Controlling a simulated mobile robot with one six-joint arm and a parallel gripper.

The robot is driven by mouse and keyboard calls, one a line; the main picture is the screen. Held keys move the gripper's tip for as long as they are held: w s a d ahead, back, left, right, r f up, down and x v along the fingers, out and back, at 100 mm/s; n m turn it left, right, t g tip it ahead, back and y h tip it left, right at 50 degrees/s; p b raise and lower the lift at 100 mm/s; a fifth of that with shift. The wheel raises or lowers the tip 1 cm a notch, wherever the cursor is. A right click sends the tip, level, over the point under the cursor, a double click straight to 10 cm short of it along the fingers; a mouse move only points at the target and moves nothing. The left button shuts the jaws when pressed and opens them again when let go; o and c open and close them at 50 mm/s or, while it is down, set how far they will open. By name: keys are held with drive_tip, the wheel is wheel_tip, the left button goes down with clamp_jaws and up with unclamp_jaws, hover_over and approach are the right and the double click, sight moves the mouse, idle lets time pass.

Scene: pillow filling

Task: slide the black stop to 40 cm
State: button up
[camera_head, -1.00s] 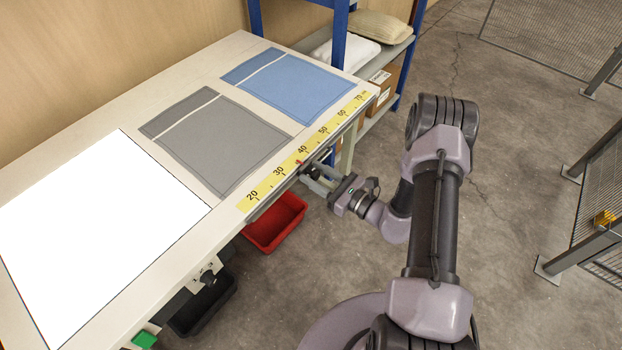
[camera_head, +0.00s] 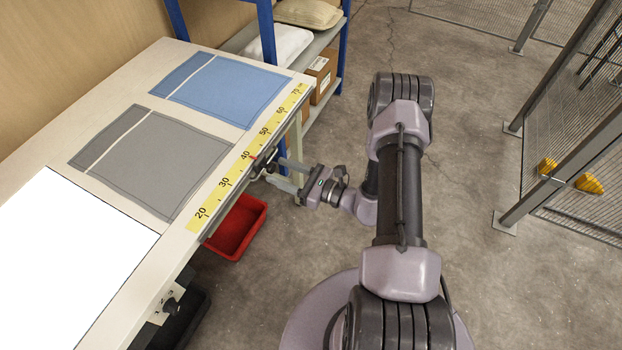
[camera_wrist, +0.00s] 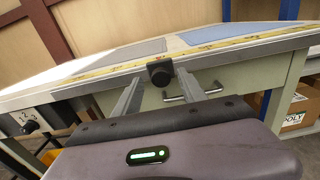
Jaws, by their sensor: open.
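The black stop (camera_head: 262,167) sits on the rail at the table's front edge. Its small red pointer (camera_head: 253,157) lies close to the 40 on the yellow scale (camera_head: 225,184); the exact reading is too small to tell. My gripper (camera_head: 279,172) is open at the table edge. In the wrist view its two fingers (camera_wrist: 159,82) stand left and right of the knob, with visible gaps on both sides. The knob seems at or just beyond the fingertips; contact is not visible.
The table holds a white panel (camera_head: 60,265), a grey cover (camera_head: 158,165) and a blue cover (camera_head: 225,92). A red bin (camera_head: 238,228) stands below the front edge. A blue-framed shelf (camera_head: 266,40) stands at the far end. Mesh fencing (camera_head: 560,130) is at right, with open floor between.

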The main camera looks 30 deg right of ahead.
drive_tip(key=p+v, duration=0.2)
drive_tip(key=v, duration=1.2)
drive_tip(key=shift+r, duration=0.15)
